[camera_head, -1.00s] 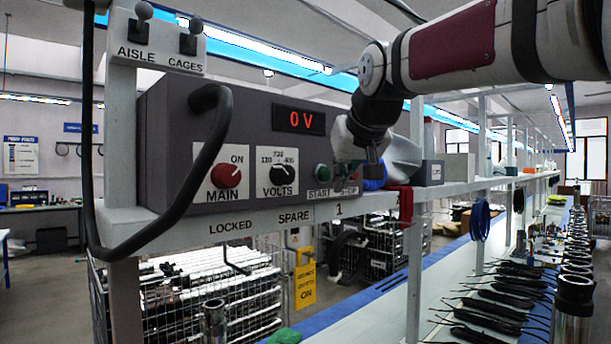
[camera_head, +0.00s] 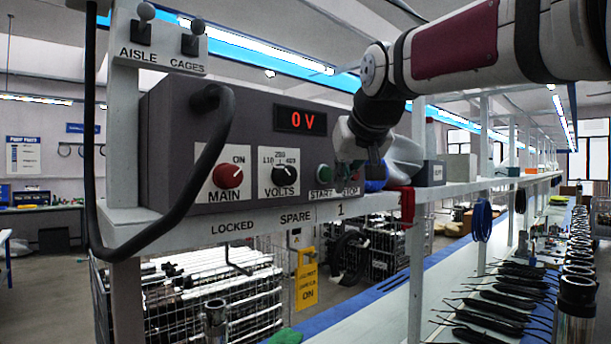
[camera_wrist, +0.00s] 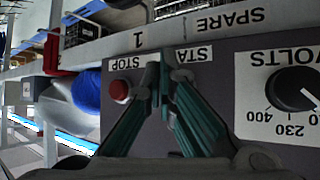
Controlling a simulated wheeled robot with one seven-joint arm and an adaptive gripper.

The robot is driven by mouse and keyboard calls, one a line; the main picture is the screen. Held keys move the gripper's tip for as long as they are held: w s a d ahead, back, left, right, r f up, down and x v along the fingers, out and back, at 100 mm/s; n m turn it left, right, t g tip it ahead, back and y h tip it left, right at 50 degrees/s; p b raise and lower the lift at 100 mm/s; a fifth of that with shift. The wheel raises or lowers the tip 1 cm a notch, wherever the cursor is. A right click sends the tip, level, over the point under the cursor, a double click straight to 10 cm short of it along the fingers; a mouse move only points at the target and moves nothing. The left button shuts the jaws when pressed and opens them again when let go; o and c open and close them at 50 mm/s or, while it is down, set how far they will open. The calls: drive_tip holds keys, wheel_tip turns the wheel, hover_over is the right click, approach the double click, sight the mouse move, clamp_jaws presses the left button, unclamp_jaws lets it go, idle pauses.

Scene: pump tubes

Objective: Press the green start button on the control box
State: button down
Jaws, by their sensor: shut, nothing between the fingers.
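The grey control box (camera_head: 250,200) sits on a white shelf, its red display (camera_head: 301,120) reading 0 V. In the upside-down wrist view, my gripper's green fingers (camera_wrist: 163,72) are shut and empty, close in front of the panel between the STOP and START labels. They hide the start button there and part of its label. The red stop button (camera_wrist: 119,91) shows left of the fingers. Contact with the panel cannot be told.
The red MAIN knob (camera_head: 229,176) and black VOLTS knob (camera_head: 286,173) are on the same panel. A thick black cable (camera_head: 208,165) loops before the box's left end. A blue object (camera_wrist: 87,92) and a red one (camera_wrist: 59,55) lie beyond the stop-button end.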

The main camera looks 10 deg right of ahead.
drive_tip(key=shift+w, duration=0.1)
drive_tip(key=shift+w+a, duration=0.2)
drive_tip(key=shift+w, duration=0.05)
drive_tip(key=shift+w+a, duration=0.35)
drive_tip(key=shift+w, duration=0.15)
idle(1.1)
drive_tip(key=shift+s, duration=0.1)
drive_tip(key=shift+s+d, duration=0.55)
drive_tip(key=shift+s, duration=0.2)
drive_tip(key=s+d, duration=0.2)
drive_tip(key=s+p, duration=0.1)
drive_tip(key=s, duration=0.1)
drive_tip(key=shift+s+d, duration=0.1)
drive_tip(key=shift+d, duration=0.3)
idle(0.8)
